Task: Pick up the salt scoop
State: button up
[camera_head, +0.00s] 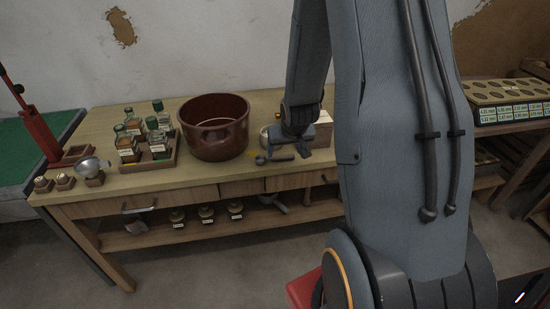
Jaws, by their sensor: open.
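My gripper (282,156) hangs low over the front right part of the wooden table (200,177), to the right of the brown pot. Its jaws are open. A shiny rounded metal piece (265,138) shows just behind and left of the gripper, partly hidden by it. A small yellowish bit shows beside it. I cannot tell for sure whether this metal piece is the salt scoop. Another bright metal piece, shaped like a funnel or scoop (91,164), rests on a small wooden block at the table's left end, far from my gripper.
A brown pot (214,128) stands left of my gripper. A wooden tray of bottles (148,155) stands further left. A red lever press (33,125) is at the far left. Small jars (207,215) stand on the shelf below. A perforated rack (508,101) is at right.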

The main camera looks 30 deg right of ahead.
aim_at(283, 157)
jog(key=shift+p+x, duration=0.85)
jog(key=shift+x, duration=1.65)
jog(key=shift+c, duration=0.4)
jog(key=c, duration=0.9)
jog(key=shift+o, duration=0.2)
